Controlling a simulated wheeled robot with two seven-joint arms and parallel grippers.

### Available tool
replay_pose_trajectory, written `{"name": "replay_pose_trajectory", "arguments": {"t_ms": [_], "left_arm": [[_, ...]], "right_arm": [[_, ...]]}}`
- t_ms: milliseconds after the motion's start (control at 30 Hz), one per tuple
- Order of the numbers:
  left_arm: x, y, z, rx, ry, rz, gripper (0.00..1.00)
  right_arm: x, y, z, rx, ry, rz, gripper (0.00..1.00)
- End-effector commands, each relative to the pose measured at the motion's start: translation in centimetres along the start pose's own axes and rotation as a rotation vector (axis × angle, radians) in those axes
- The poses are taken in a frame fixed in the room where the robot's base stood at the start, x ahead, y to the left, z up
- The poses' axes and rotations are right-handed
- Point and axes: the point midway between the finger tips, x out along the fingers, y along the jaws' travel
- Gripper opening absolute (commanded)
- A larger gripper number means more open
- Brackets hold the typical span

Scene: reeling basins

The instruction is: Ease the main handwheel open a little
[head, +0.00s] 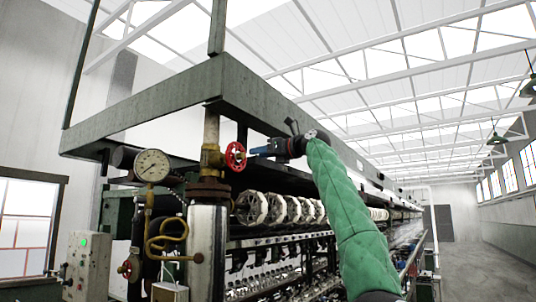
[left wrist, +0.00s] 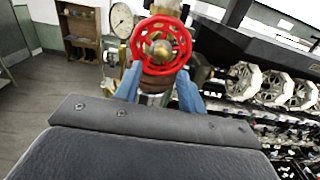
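A red spoked handwheel (head: 235,156) sits on the brass valve of the upright pipe, under the machine's frame. In the left wrist view the red handwheel (left wrist: 161,44) faces the camera, with a brass hub at its centre. My left gripper (head: 255,151) is just right of the wheel in the head view. In the left wrist view its blue fingers (left wrist: 159,72) are spread apart, one on each side of the wheel's lower part. I cannot tell whether they touch the rim. My right gripper is in neither view.
A pressure gauge (head: 152,165) and curled brass tubing (head: 165,240) stand left of the valve pipe. A smaller red handwheel (head: 126,268) is lower left. A grey-green frame beam (head: 215,82) runs overhead. Reels (head: 275,208) line the machine behind.

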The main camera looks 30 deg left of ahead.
Motion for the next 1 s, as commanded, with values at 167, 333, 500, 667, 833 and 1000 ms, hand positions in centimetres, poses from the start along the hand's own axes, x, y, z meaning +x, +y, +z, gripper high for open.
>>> {"name": "replay_pose_trajectory", "arguments": {"t_ms": [167, 333, 500, 667, 833, 1000], "left_arm": [[0.6, 0.1, 0.1, -0.003, 0.005, 0.000, 0.40], [2.3, 0.1, 0.1, -0.003, 0.003, 0.001, 0.40], [4.5, 0.2, 0.1, -0.003, 0.004, 0.001, 0.40], [6.3, 0.1, 0.1, -0.002, 0.002, 0.001, 0.40], [7.0, 0.1, 0.1, -0.002, 0.002, 0.000, 0.40], [7.0, 0.1, 0.1, -0.002, 0.002, 0.000, 0.40]], "right_arm": [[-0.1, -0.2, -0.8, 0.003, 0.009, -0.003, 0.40], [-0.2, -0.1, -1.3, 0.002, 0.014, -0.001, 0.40], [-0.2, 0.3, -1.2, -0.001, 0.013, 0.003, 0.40], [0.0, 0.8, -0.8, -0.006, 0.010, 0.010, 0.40], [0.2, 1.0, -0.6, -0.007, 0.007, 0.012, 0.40], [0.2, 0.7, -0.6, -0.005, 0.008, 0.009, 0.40]]}}
